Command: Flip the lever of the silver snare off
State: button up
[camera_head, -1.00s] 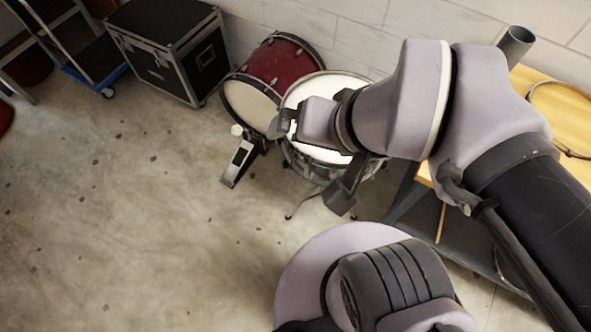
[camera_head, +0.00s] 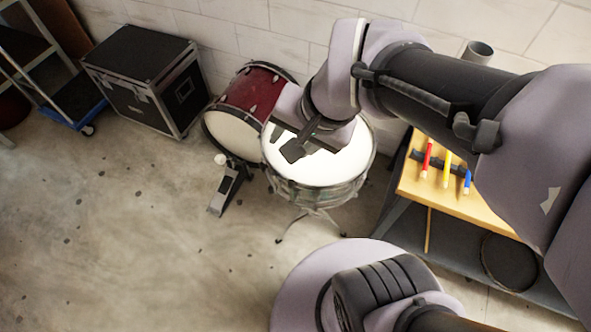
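The silver snare (camera_head: 318,192) stands on a thin-legged stand in the middle of the view, with a white head and a metallic shell. Its lever cannot be made out on the part of the shell that shows. My gripper (camera_head: 288,143) is over the snare's head from my side, in front of the white skin in the picture. Two dark finger parts show, but their gap is too unclear to tell whether they are open or shut. My wrist and arm hide the back right of the snare's head.
A red bass drum (camera_head: 254,92) with a pedal (camera_head: 227,188) stands close left of the snare. A wooden bench (camera_head: 455,203) with red, yellow and blue markers or sticks is at right. A black case (camera_head: 146,78) stands back left.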

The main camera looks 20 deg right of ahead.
aim_at(292, 193)
jog(key=w+d+f+m+p, duration=0.1)
jog(key=w, duration=0.1)
jog(key=w+d+f+m+g+p, duration=0.1)
jog(key=w+d+f+m, duration=0.2)
jog(key=w, duration=0.1)
jog(key=shift+w+d+f+m+g+p, duration=0.2)
jog(key=shift+f+m+g+p, duration=0.1)
jog(key=shift+g+p, duration=0.1)
jog(key=c, duration=0.7)
jog(key=d+f, duration=0.1)
jog(key=w+f+m+p, duration=0.1)
jog(key=d+f+m, duration=0.1)
jog(key=f, duration=0.1)
jog(key=shift+w+d+g, duration=0.25)
jog(key=shift+d+g, duration=0.05)
grip_shut()
jog(key=d+f+m+p, duration=0.1)
jog(key=d+f+m, duration=0.1)
jog(key=f, duration=0.4)
jog(key=d+f+m+g+p, duration=0.1)
jog(key=d+f+m, duration=0.2)
jog(key=f, duration=0.3)
jog(key=shift+s+f+m+g+y+p, duration=0.15)
jog(key=shift+s+m+g+y+p, duration=0.15)
jog(key=shift+s+m+y+p, duration=0.15)
